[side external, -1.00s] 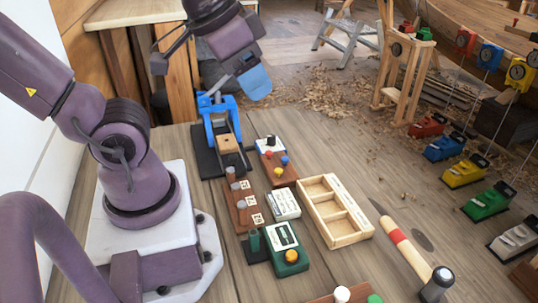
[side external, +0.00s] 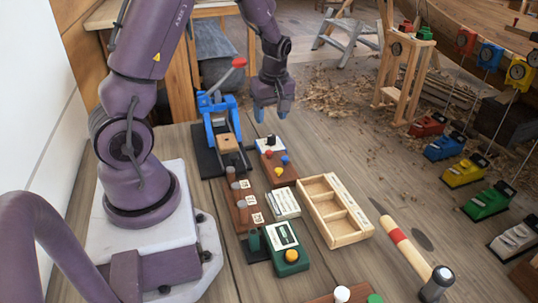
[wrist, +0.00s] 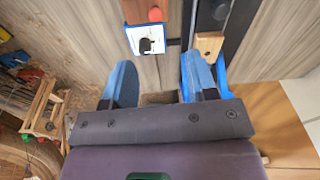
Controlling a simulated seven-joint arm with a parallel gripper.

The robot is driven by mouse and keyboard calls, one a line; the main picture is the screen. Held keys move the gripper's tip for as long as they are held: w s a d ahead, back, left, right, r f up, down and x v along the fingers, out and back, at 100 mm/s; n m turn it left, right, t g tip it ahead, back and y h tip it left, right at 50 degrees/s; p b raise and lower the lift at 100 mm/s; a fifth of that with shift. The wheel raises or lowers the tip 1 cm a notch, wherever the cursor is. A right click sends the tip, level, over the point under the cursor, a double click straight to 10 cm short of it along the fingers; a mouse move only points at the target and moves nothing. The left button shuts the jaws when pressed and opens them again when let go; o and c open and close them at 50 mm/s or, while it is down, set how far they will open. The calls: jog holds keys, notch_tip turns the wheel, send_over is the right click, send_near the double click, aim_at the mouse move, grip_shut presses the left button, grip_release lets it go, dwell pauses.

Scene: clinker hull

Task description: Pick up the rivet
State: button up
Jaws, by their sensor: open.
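No piece can be singled out for sure as the rivet. Small grey and brown pegs (side external: 241,204) stand upright in a dark wooden rack with white labels in the side view, the likeliest candidates. My gripper (side external: 271,112) is open and empty, pointing down above the far end of the bench, behind the rack. In the wrist view its blue fingers (wrist: 160,82) are spread apart. Ahead of them lies a white card with a black knob (wrist: 144,46), on the far end of a board with coloured knobs (side external: 277,170).
A blue lever press (side external: 219,118) stands close beside my gripper; its wooden block (wrist: 208,45) shows in the wrist view. A compartment tray (side external: 350,235), a green box (side external: 290,262) and a hammer (side external: 405,248) lie nearer. Bench between tray and hammer is partly bare.

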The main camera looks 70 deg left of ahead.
aim_at(269, 151)
jog(key=shift+n, duration=0.6)
jog(key=f, duration=0.4)
jog(key=a+f, duration=0.1)
jog(key=f, duration=0.7)
jog(key=shift+a+f, duration=0.25)
jog(key=shift+f, duration=0.15)
grip_shut()
jog(key=shift+r, duration=0.1)
